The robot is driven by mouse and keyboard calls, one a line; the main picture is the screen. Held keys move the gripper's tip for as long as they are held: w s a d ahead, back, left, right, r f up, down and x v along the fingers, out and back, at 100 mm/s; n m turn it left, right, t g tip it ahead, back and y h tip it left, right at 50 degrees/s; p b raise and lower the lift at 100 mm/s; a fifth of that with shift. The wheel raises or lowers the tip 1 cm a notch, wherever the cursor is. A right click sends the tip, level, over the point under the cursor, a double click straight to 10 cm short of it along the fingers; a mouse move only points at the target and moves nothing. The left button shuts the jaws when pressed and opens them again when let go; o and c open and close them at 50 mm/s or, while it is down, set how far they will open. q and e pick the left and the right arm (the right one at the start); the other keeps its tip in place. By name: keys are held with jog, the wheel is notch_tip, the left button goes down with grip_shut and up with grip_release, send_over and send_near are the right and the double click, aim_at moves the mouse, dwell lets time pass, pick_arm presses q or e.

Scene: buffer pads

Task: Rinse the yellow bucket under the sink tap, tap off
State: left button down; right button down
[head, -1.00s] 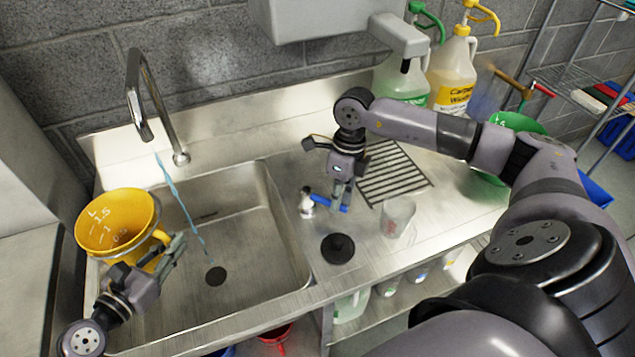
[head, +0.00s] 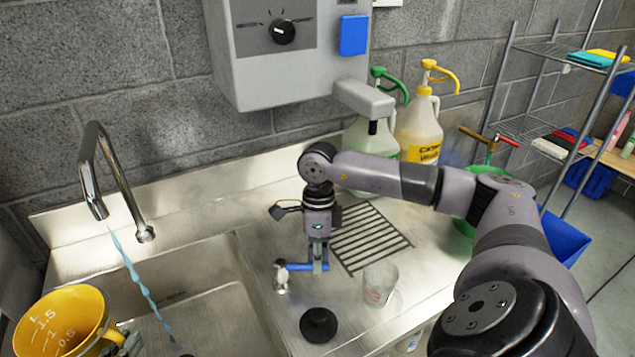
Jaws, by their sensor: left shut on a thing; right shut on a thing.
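The yellow bucket (head: 62,318), with white level marks inside, is tilted at the bottom left, over the left part of the sink (head: 205,270). My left gripper (head: 126,344) is shut on its right side and is mostly cut off by the frame's bottom edge. The metal tap (head: 92,178) stands at the back of the sink. A blue water stream (head: 137,279) falls from its spout into the basin, to the right of the bucket. My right gripper (head: 318,266) is shut on a blue tap lever (head: 310,267) on the counter.
A clear cup (head: 379,284) and a black round disc (head: 318,324) lie near my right gripper, beside a drain grate (head: 372,240). Pump jugs (head: 418,128) stand behind my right arm. A grey wall dispenser (head: 290,60) hangs above. A blue bin (head: 565,240) is at the right.

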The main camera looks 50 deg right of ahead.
jog(key=shift+w, duration=0.1)
jog(key=c, duration=1.6)
grip_release()
jog(key=r, duration=0.4)
jog(key=w+d+r, duration=0.1)
jog(key=r, duration=0.6)
jog(key=shift+w+d+r, duration=0.2)
jog(key=shift+d+r, duration=0.15)
jog(key=shift+r, duration=0.05)
pick_arm(q)
jog(key=shift+r, duration=0.1)
